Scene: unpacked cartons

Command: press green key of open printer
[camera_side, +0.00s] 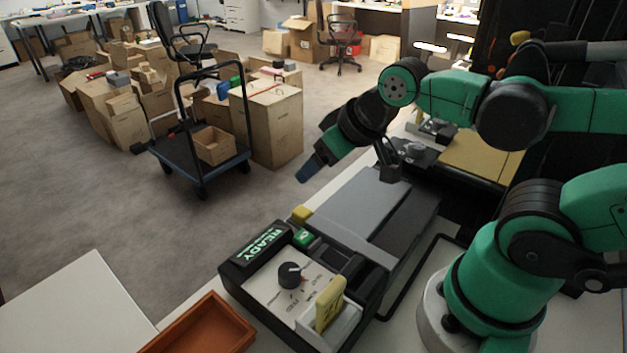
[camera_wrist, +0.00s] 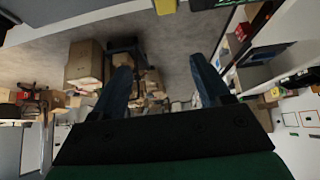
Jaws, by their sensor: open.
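The printer (camera_side: 265,291) is a dark grey device with a lighter grey top, standing on the white table in the side view. Its green key (camera_side: 303,237) sits beside the lit green READY display (camera_side: 262,246), with a yellow key (camera_side: 301,213) just behind it. A black dial (camera_side: 290,275) and a pale yellow upright piece (camera_side: 330,303) are on the front panel. My gripper (camera_side: 308,171) is above and behind the keys, apart from the printer, pointing down-left. In the wrist view its two blue fingers (camera_wrist: 160,65) are spread with nothing between them. The green key is not recognisable there.
An orange tray (camera_side: 205,326) lies front left of the printer. A white tabletop (camera_side: 75,305) is at the lower left. A hand cart (camera_side: 200,165) and several cartons (camera_side: 274,122) stand on the floor behind. The air above the keys looks clear.

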